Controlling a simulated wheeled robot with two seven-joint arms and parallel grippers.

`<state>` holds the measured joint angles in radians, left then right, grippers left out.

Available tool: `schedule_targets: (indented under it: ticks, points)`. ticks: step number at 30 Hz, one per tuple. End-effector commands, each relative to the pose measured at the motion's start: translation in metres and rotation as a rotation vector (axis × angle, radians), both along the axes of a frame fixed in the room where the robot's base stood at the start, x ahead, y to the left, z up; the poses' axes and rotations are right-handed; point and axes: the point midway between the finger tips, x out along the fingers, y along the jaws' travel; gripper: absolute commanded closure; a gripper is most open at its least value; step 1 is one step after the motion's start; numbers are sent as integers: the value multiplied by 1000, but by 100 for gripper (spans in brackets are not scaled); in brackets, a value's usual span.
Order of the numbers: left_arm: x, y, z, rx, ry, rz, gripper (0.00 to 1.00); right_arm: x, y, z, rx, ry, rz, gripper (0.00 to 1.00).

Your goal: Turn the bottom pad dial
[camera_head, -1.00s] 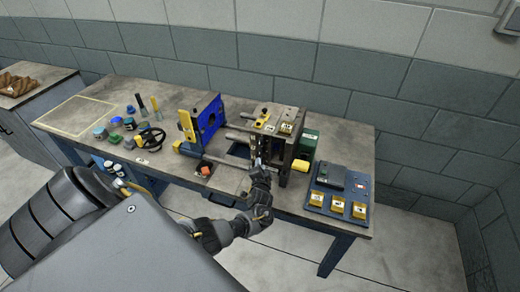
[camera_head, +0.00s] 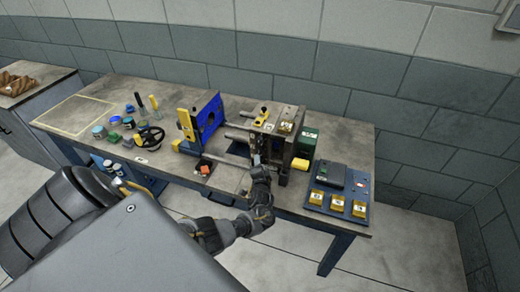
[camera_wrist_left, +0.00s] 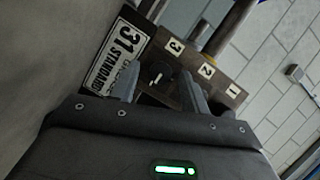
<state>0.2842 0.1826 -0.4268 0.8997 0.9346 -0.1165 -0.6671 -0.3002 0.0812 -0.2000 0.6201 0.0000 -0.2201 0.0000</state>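A small black dial (camera_wrist_left: 159,73) shows in the left wrist view on a brown plate marked 3, 2 and 1. My left gripper (camera_wrist_left: 158,82) is open, with one finger on each side of the dial. I cannot tell whether the fingers touch it. In the head view my left gripper (camera_head: 257,162) is at the front of the mould press (camera_head: 284,150), and the dial is too small or hidden there. My right gripper is not in view.
A blue plate (camera_head: 209,117) stands left of the press on the bench (camera_head: 345,138). A control panel with yellow buttons (camera_head: 338,204) is at the right. A handwheel (camera_head: 150,138) and several small pots are at the left. A green box (camera_head: 307,139) is behind the press.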

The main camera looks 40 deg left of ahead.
Motion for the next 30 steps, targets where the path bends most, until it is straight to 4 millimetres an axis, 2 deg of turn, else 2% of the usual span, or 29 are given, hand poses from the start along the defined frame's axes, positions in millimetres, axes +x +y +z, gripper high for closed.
schedule_targets:
  ticks: [7,11,22,30]
  points:
    - [-1,0,0,-1,0,1,54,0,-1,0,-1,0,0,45]
    - [-9,-7,1,-3,0,-1,54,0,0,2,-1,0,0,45]
    - [-62,-52,11,-4,-1,0,54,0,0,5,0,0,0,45]
    - [-80,-68,15,0,0,0,54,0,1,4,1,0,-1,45]
